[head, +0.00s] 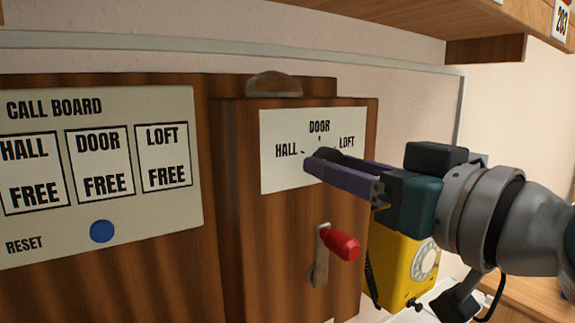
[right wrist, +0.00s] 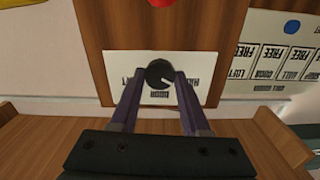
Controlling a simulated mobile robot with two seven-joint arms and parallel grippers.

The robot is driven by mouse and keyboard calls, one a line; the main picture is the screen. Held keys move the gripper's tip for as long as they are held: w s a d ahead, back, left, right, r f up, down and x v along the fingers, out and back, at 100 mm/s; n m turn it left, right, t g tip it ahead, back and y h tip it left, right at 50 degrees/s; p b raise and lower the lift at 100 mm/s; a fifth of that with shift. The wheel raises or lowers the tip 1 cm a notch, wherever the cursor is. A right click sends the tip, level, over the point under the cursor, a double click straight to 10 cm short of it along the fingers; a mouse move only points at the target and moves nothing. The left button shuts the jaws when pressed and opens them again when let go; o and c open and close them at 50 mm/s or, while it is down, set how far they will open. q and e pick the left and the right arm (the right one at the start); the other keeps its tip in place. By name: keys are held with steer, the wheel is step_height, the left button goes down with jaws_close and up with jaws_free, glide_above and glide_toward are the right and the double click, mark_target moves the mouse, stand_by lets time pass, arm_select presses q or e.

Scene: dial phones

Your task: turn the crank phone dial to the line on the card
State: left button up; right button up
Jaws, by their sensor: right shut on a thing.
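The crank phone (head: 240,220) is a wooden wall box with a red-handled crank (head: 342,244). Its white dial plate (head: 280,178) reads HALL at left, DOOR at top and LOFT at right. My right gripper (head: 316,160) reaches in from the right and is shut on the black round dial (right wrist: 158,72), which is partly hidden in the head view. In the right wrist view the picture is upside down, and the dial's white pointer mark points toward the HALL side. My left gripper is not in view. I cannot make out a separate card naming a line.
The call board (head: 100,215) at left shows HALL, DOOR and LOFT all FREE, with a blue reset button (head: 102,231). A yellow dial phone (head: 395,262) stands behind, below my right arm. A wooden shelf (head: 420,15) overhangs at the top right.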

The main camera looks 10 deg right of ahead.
jaws_close()
steer(key=shift+m, duration=0.4)
steer(key=shift+r+m+p, duration=0.15)
steer(key=shift+m+p, duration=0.55)
steer(key=shift+m, duration=0.2)
steer(key=m+p, duration=0.1)
steer(key=m, duration=0.2)
steer(key=shift+m+p, duration=0.35)
steer(key=shift+m, duration=0.05)
steer(key=m+p, duration=0.1)
steer(key=m, duration=0.2)
steer(key=shift+m, duration=0.4)
steer(key=shift+m+p, duration=0.4)
steer(key=shift+m, duration=0.4)
steer(key=o, duration=0.8)
jaws_free()
